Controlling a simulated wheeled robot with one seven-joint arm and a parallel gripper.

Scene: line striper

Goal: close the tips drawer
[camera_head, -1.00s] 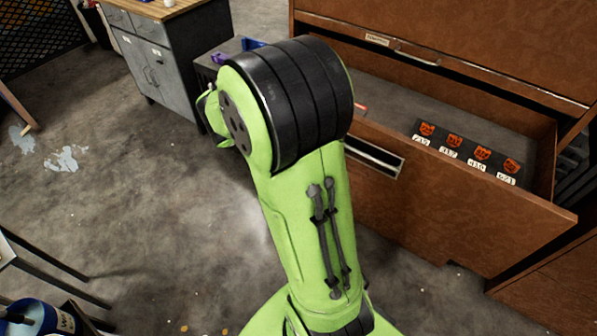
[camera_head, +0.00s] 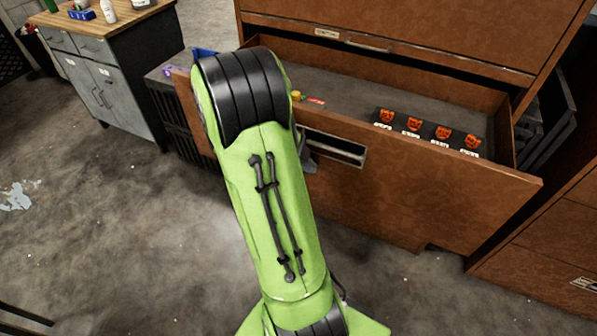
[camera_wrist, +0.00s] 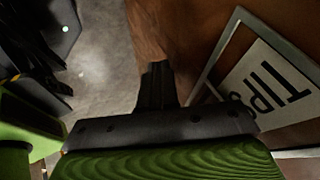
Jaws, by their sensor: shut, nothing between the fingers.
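The tips drawer (camera_head: 430,205) is a wide brown drawer pulled well out of the brown cabinet in the head view. Several small dark items with orange marks (camera_head: 442,133) lie inside it at the right. In the wrist view, a white label reading TIPS (camera_wrist: 268,80) in a metal frame is on the brown drawer front (camera_wrist: 168,25). My gripper (camera_wrist: 157,75) is shut and empty, its fingertips close to the drawer front beside the label frame. I cannot tell whether they touch it. My arm mostly hides the gripper in the head view.
The brown cabinet (camera_head: 400,25) rises behind the drawer, with more brown drawers (camera_head: 560,235) at the right. A grey workbench with a wooden top (camera_head: 95,30) stands at the back left. Concrete floor (camera_head: 110,230) is clear at the left.

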